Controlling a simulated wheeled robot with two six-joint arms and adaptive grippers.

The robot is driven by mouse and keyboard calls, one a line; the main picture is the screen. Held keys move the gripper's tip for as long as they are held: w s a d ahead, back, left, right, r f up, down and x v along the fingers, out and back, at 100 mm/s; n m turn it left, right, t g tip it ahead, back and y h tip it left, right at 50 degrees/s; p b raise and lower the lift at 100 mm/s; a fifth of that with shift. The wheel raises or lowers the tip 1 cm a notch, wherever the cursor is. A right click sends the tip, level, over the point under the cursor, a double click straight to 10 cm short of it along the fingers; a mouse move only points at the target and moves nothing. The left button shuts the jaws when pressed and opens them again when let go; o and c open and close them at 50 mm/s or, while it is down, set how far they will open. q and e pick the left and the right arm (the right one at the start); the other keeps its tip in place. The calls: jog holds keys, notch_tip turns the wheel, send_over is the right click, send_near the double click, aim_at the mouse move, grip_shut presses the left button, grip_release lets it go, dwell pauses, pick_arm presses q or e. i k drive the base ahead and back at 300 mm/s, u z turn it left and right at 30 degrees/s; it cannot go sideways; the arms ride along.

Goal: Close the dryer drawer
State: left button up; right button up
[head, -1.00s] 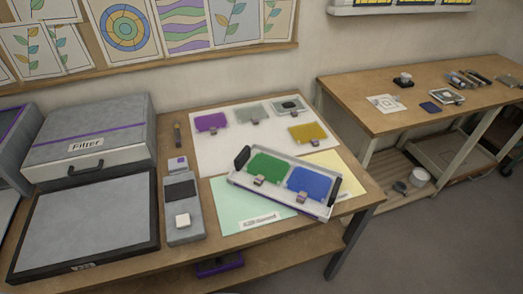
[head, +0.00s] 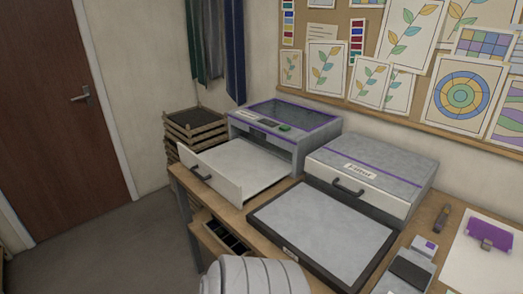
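The dryer (head: 297,118), a grey box with a purple-edged dark top window and a small green button, stands at the back left of the table in the head view. Its drawer (head: 235,165) is pulled well out toward the left front. The drawer is a shallow pale tray that looks empty, with a dark handle (head: 201,175) on its front panel. Neither gripper is in view. A pale ribbed part of my own body shows at the bottom edge, below the drawer.
The filter box (head: 373,168), with its front handle, stands right of the dryer. A dark-framed grey panel (head: 325,228) lies in front of it. Stacked wooden racks (head: 193,128) stand behind the drawer's left side. Open floor (head: 110,240) lies left of the table.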

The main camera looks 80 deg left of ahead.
aim_at(239, 169)
jog(key=u, duration=2.65)
jog(key=k, duration=0.6)
jog(key=u, duration=0.35)
jog(key=i, duration=0.7)
jog(key=u, duration=0.95)
jog(key=i, duration=1.05)
jog(key=z, duration=0.85)
jog(key=i, duration=0.9)
jog(key=z, duration=0.9)
